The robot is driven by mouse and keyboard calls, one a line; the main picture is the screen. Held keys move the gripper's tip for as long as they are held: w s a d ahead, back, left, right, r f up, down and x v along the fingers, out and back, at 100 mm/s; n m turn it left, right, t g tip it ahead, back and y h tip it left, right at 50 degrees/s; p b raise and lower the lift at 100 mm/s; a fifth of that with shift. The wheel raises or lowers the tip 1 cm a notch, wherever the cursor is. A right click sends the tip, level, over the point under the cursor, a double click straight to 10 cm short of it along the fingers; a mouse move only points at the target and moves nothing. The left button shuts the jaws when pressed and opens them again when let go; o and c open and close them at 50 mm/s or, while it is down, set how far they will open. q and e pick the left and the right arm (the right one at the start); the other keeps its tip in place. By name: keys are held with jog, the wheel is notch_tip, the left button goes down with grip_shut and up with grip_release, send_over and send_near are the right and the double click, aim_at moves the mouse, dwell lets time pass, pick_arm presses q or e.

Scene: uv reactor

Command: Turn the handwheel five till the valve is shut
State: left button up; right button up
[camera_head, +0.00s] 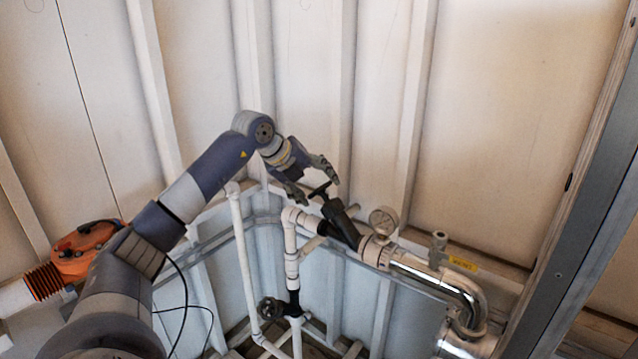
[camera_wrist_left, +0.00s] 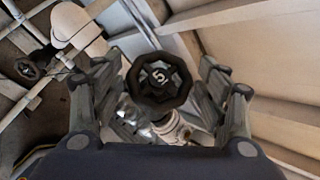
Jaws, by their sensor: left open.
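The black handwheel marked 5 (camera_wrist_left: 158,83) sits centred between the fingers of my left gripper (camera_wrist_left: 160,100) in the left wrist view. In the head view the handwheel (camera_head: 319,189) shows edge-on at the upper end of a black valve body (camera_head: 341,222), which slants up to the left from the pipe. My left gripper (camera_head: 316,180) is open, with one finger on each side of the wheel. I cannot tell whether either finger touches the rim. My right gripper is not in view.
A round gauge (camera_head: 383,220) and a steel pipe with a yellow tag (camera_head: 462,263) lie right of the valve. Another dark handwheel (camera_head: 270,309) sits lower on the white pipes. An orange device (camera_head: 86,249) stands at left. Ribbed white walls stand behind.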

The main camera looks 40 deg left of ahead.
pick_arm(q)
jog(key=shift+x, duration=0.95)
jog(key=shift+c, duration=0.2)
jog(key=shift+f, duration=0.1)
jog(key=c, duration=0.7)
jog(key=shift+f+b, duration=0.15)
jog(key=shift+b, duration=0.3)
jog(key=m+t+h+b, duration=0.1)
jog(key=m+h+b, duration=0.1)
jog(key=b, duration=0.3)
jog(key=m+t+h+b, duration=0.1)
jog(key=m+t+b, duration=0.1)
jog(key=b, duration=0.3)
jog(key=shift+f+m+t+h, duration=0.15)
jog(key=shift+m+t+h, duration=0.15)
jog(key=shift+m+h, duration=0.15)
jog(key=shift+m+t+h+b, duration=0.3)
jog(key=shift+m+h+b, duration=0.4)
jog(key=shift+m, duration=0.25)
jog(key=shift+r+m+h, duration=0.3)
jog(key=shift+m+h, duration=0.55)
jog(key=shift+m, duration=0.05)
jog(key=m+h, duration=0.2)
jog(key=m, duration=0.1)
jog(key=shift+r+h, duration=0.2)
jog(key=shift+h, duration=0.1)
jog(key=shift+d+m+g+h, duration=0.1)
jog(key=shift+m+g+h, duration=0.3)
jog(key=shift+m+h, duration=0.95)
